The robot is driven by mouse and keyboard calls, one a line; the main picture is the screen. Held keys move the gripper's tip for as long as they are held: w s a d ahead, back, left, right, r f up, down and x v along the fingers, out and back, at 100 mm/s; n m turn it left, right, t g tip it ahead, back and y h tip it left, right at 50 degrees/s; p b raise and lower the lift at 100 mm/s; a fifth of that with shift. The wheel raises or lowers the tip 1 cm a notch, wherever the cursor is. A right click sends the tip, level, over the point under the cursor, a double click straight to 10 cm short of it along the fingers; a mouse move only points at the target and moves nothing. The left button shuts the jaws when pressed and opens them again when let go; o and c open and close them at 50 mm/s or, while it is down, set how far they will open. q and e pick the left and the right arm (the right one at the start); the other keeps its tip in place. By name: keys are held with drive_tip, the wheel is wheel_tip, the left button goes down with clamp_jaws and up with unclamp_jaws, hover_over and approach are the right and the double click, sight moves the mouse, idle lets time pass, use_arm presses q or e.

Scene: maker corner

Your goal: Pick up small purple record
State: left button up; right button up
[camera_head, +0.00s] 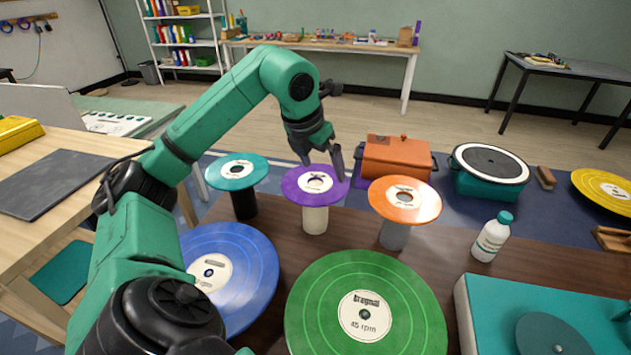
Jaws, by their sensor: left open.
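The small purple record (296,192) has a white label with a large centre hole. It lies flat on top of a cream cylindrical stand (315,220) on the brown table. My left gripper (322,174) points down from the left arm, right over the purple record, with its fingers apart. One finger overlaps the record's far part and the other overlaps its right edge in the picture. Whether the fingers touch the record I cannot tell. Nothing shows between the fingers except the record below. My right gripper is not in view.
A small teal record (222,178) on a black stand is to the left, and a small orange record (418,210) on a grey stand is to the right. Large blue (250,258) and green (320,300) records lie in front. An orange box (398,150) stands behind; a white bottle (490,240) is at right.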

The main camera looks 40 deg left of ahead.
sight(333, 190)
use_arm(q)
drive_tip(key=x, duration=0.4)
drive_tip(key=p+x, duration=0.1)
drive_tip(key=x, duration=0.3)
drive_tip(key=shift+w+f, duration=0.15)
drive_tip(key=shift+w, duration=0.2)
drive_tip(key=shift+a+f, duration=0.1)
drive_tip(key=c, duration=1.1)
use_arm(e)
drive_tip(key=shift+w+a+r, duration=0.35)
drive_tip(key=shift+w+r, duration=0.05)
use_arm(q)
drive_tip(key=shift+r, duration=0.55)
wheel_tip(333, 190, up, 19)
drive_tip(key=p, duration=0.4)
drive_tip(key=shift+p, duration=0.35)
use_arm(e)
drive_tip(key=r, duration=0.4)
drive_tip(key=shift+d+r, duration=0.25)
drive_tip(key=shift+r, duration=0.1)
